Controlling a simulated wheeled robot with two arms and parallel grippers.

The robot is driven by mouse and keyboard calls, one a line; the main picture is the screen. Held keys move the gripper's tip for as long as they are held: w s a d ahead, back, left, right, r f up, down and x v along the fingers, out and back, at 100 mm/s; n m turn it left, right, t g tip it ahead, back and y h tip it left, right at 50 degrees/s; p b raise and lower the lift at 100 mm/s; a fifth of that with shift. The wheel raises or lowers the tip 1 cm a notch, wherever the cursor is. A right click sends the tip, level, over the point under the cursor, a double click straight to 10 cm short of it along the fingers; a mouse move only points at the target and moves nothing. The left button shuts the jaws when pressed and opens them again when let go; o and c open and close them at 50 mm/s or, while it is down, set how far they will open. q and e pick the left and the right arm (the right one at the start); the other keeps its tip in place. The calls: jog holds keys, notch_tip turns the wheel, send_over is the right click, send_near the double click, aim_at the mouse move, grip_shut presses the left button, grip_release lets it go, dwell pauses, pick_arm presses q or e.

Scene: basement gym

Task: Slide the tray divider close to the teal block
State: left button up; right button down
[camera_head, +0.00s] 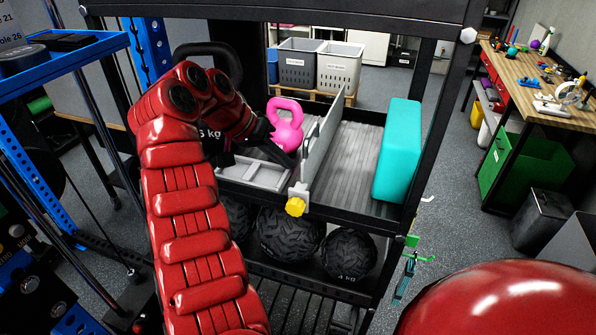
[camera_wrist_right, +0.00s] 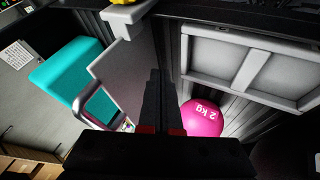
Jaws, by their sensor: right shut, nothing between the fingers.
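The tray divider (camera_head: 327,135) is an upright grey plate with a handle (camera_head: 308,142) on its left face. A yellow knob (camera_head: 295,206) is at its near end. The teal block (camera_head: 400,150) stands at the shelf tray's right end, with a wide gap of bare ribbed tray (camera_head: 350,165) between it and the divider. My right gripper (camera_head: 291,164) is shut and empty, left of the divider and close to its face; contact cannot be told. The right wrist view shows the gripper (camera_wrist_right: 156,80), the divider (camera_wrist_right: 122,65) and the teal block (camera_wrist_right: 68,72). My left gripper is not in view.
A pink kettlebell (camera_head: 285,125) stands behind my right gripper. A grey frame insert (camera_head: 255,172) lies on the tray's left side. Black rack posts (camera_head: 437,110) flank the shelf. Black balls (camera_head: 288,235) sit below it. Between divider and block the tray is clear.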

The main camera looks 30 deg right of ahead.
aim_at(299, 183)
jog(key=x, duration=0.4)
jog(key=shift+w+d+f+p, duration=0.15)
jog(key=shift+d+f+p, duration=0.1)
jog(key=shift+d+p, duration=0.1)
jog(key=shift+d+f, duration=0.3)
jog(key=shift+f, duration=0.2)
